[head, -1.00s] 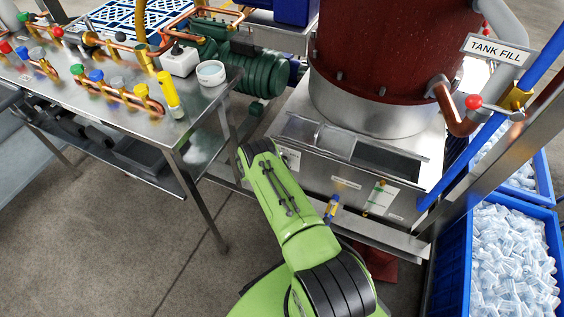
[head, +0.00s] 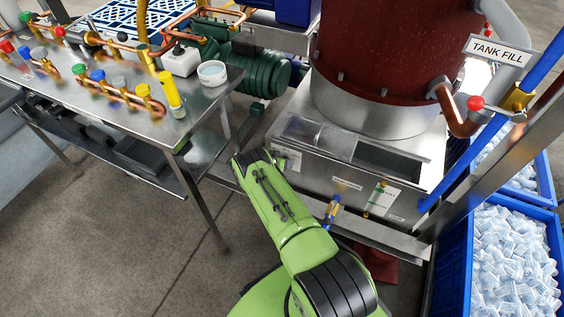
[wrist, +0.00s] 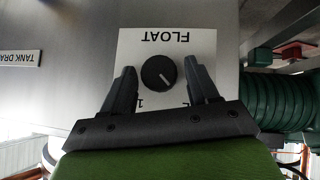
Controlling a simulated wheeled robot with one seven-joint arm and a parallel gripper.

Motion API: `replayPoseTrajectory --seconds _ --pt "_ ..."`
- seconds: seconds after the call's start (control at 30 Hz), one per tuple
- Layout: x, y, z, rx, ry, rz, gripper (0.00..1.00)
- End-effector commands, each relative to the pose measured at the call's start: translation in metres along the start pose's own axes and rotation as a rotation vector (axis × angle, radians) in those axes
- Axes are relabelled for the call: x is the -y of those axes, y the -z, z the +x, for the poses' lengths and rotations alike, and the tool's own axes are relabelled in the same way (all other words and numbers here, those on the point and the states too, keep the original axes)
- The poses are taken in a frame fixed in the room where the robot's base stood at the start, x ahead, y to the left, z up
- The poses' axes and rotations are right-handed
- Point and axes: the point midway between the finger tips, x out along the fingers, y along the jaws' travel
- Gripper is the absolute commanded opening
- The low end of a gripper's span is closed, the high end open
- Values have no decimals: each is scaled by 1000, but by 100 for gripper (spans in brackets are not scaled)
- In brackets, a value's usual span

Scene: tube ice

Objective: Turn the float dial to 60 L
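The float dial (wrist: 159,73) is a round black knob with a light pointer line, on a white plate (wrist: 203,42) marked FLOAT, which appears upside down in the wrist view. The dial's other markings are mostly hidden behind my gripper. My gripper (wrist: 158,75) is open, with one dark finger on each side of the dial. A gap shows between the knob and each finger. In the head view the dial and the gripper are hidden by my green arm, which reaches toward the left end of the steel tank (head: 347,186).
A TANK DRAIN label (wrist: 19,59) is left of the plate. A steel table (head: 188,124) with valves, a yellow tube (head: 170,94) and a white bowl (head: 212,73) stands left of my arm. Blue crates of ice (head: 513,262) stand right. Open floor lies left of my arm.

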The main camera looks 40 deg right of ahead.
Motion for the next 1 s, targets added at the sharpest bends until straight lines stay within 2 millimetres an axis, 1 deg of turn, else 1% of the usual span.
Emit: replayPoseTrajectory --seconds 0.27,0.37,0.47,0.6,0.8,0.9,1.0 --pt "0 0 0 0 0 1 65" --pt "0 1 -8 1 1 1 65" --pt "0 3 -30 1 2 -1 65" --pt "0 5 -71 1 3 -2 65" --pt "0 3 -125 0 2 -4 65" --pt "0 2 -144 0 2 -2 65" --pt "0 1 -155 0 0 0 65"
